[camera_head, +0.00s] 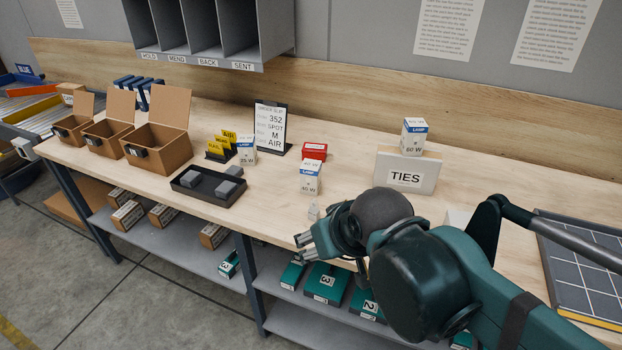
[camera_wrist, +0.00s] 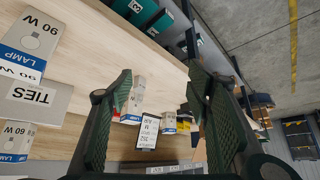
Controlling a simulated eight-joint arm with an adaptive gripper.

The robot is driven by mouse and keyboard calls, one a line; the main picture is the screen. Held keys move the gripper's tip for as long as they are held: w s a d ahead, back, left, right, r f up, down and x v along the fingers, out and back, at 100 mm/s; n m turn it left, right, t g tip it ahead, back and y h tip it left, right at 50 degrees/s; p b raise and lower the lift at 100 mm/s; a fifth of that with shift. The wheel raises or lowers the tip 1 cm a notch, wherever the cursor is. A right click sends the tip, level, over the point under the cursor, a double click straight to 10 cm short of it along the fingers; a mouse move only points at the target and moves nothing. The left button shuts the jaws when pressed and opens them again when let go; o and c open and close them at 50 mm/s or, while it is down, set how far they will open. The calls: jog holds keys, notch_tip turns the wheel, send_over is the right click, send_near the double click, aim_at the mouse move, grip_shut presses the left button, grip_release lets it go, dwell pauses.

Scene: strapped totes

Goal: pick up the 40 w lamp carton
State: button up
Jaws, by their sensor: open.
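The 40 W lamp carton (camera_head: 310,179) is white with a blue LAMP band and stands upright on the bench in front of a red box (camera_head: 315,151). My gripper (camera_head: 304,245) is open and empty near the bench's front edge, on the near side of the carton and apart from it. In the wrist view a white carton (camera_wrist: 138,94), which looks like the same one, shows between the fingers of my gripper (camera_wrist: 160,76), close to the left finger.
A 25 W lamp carton (camera_head: 247,151) stands left beside yellow cards. A 60 W carton (camera_head: 413,138) stands at the TIES box (camera_head: 406,168). A black tray (camera_head: 208,186), a sign (camera_head: 270,128) and open brown boxes (camera_head: 158,138) lie further left.

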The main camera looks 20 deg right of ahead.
jog(key=shift+o, duration=0.3)
dwell(0.4)
jog(key=m+g+h+p, duration=0.25)
jog(key=m+p, duration=0.25)
jog(key=p, duration=0.8)
send_near(309, 168)
jog(key=s+a+f, duration=0.1)
jog(key=s+f, duration=0.1)
jog(key=s, duration=0.2)
jog(key=w+f+p, duration=0.1)
jog(key=w, duration=0.1)
jog(key=w+d+f+m+p, duration=0.1)
jog(key=w+p, duration=0.1)
jog(key=w+d+m+g+p, duration=0.1)
jog(key=w, duration=0.1)
jog(key=shift+f+p, duration=0.3)
jog(key=shift+f, duration=0.1)
jog(key=shift+w+d+f+m+p, duration=0.2)
jog(key=shift+w+f+m+p, duration=0.15)
jog(key=shift+w+f, duration=0.25)
jog(key=shift+x, duration=1.3)
